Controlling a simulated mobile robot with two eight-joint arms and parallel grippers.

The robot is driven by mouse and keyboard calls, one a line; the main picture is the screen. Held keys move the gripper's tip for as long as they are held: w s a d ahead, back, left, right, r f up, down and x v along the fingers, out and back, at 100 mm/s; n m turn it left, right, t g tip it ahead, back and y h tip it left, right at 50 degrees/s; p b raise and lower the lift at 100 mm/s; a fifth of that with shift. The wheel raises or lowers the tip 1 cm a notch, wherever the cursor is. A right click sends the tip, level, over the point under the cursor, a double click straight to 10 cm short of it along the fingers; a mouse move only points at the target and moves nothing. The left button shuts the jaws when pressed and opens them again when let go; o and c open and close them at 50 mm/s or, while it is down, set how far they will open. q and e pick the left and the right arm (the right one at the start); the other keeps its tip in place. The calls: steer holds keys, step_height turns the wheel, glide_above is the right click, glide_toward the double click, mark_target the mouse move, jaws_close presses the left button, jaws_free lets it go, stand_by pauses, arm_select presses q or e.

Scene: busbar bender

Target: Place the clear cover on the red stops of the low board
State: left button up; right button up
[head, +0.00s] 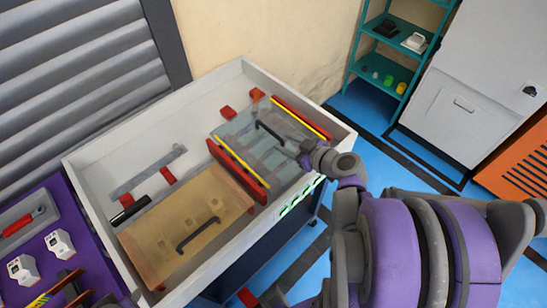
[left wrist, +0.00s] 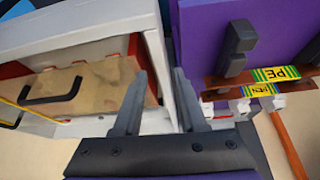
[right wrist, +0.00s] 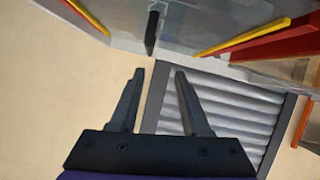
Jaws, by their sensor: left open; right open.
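The clear cover (head: 239,129) is a see-through panel with a black bar handle (head: 270,132). It lies in the right half of the white box, between two red-and-yellow rails; what it rests on is hard to tell. Small red stops (head: 228,112) show beside it and farther left (head: 167,175). My right gripper (head: 303,157) is open and empty, just right of the handle. In the right wrist view the handle (right wrist: 152,32) stands beyond the open fingers (right wrist: 156,72). My left gripper (left wrist: 160,72) is open and empty near the box wall, clearest in the left wrist view.
An amber cover (head: 157,238) with a black handle fills the box's near left part. The white box rim (head: 94,142) surrounds everything. A purple panel (head: 75,218) with white devices stands at left. A teal shelf (head: 365,45) and grey cabinet (head: 465,110) stand at right.

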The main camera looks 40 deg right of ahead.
mark_target(265, 179)
steer(key=a+g, duration=0.1)
steer(key=a, duration=0.2)
steer(key=a+f+g+y, duration=0.1)
steer(key=a, duration=0.2)
steer(key=a+f+g, duration=0.1)
steer(key=a, duration=0.2)
steer(key=shift+s+y, duration=0.3)
steer(key=s+a+g, duration=0.1)
steer(key=s+a, duration=0.1)
steer(key=s+a+m+g, duration=0.1)
steer(key=s+a, duration=0.1)
steer(key=a, duration=0.1)
steer(key=s+a+f+g, duration=0.1)
steer(key=s+a+g, duration=0.1)
steer(key=a, duration=0.1)
steer(key=shift+a+h, duration=0.15)
steer(key=shift+h, duration=0.25)
steer(key=shift+s+a+r+m+g+h, duration=0.15)
steer(key=shift+s+a+r+m+h, duration=0.1)
steer(key=shift+s, duration=0.35)
steer(key=shift+s+a+r+m+g+h, duration=0.15)
steer(key=shift+s+m+h, duration=0.1)
steer(key=shift+s, duration=0.35)
steer(key=shift+s+r, duration=0.15)
steer(key=shift+s, duration=0.1)
steer(key=shift+w+r, duration=0.1)
steer(key=shift+r, duration=0.05)
